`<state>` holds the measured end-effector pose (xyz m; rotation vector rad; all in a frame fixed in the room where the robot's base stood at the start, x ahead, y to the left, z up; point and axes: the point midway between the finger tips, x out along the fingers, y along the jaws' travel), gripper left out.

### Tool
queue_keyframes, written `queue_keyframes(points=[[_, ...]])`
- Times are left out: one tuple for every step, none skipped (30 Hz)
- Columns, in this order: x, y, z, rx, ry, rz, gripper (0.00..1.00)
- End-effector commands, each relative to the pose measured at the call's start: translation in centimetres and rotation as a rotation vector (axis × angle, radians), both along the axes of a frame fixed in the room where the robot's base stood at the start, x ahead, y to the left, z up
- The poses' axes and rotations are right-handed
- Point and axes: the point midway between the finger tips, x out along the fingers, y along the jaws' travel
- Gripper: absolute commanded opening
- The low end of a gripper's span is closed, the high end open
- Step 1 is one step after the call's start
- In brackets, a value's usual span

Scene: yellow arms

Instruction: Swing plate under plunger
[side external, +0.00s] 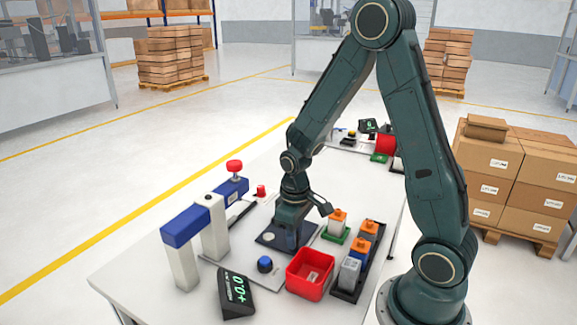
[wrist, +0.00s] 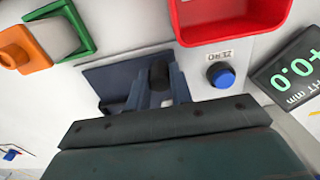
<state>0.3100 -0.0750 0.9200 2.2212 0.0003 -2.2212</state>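A dark blue plate (side external: 270,240) lies flat on the white table; it also shows in the wrist view (wrist: 105,82). My gripper (side external: 290,240) points down at the plate. In the wrist view my gripper's fingers (wrist: 159,88) stand on either side of a black knob (wrist: 159,75) on the plate. I cannot tell whether they press on it. A stand with a blue crossbar (side external: 186,227) and white posts is left of the plate. Behind it a red knob (side external: 234,166) tops a blue block (side external: 232,188). I cannot make out the plunger tip.
A red bin (side external: 310,288), a blue button (side external: 265,264) and a height display reading +0.0 (side external: 237,293) are in front of the plate. A dark rack (side external: 345,290) of blocks stands at right.

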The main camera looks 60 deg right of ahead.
Motion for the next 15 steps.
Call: queue_keyframes(points=[[0.01, 0.01, 0.02, 0.000, 0.000, 0.000, 0.13], [0.00, 0.01, 0.02, 0.000, 0.000, 0.000, 0.13], [0.01, 0.01, 0.02, 0.000, 0.000, 0.000, 0.13], [0.01, 0.01, 0.02, 0.000, 0.000, 0.000, 0.13], [0.01, 0.00, 0.02, 0.000, 0.000, 0.000, 0.14], [0.02, -0.04, 0.03, 0.000, 0.000, 0.000, 0.14], [0.02, -0.07, 0.03, 0.000, 0.000, 0.000, 0.14], [0.03, -0.12, 0.03, 0.000, 0.000, -0.001, 0.14], [0.05, -0.21, 0.04, 0.000, 0.000, -0.001, 0.14], [0.06, -0.28, 0.04, 0.000, 0.000, -0.001, 0.13], [0.08, -0.38, 0.04, 0.000, 0.000, -0.002, 0.14], [0.10, -0.51, 0.04, 0.000, 0.000, -0.002, 0.14], [0.11, -0.62, 0.04, 0.000, 0.000, -0.002, 0.14], [0.12, -0.73, 0.04, 0.000, 0.000, -0.002, 0.13], [0.14, -0.87, 0.04, 0.000, 0.000, -0.002, 0.13]])
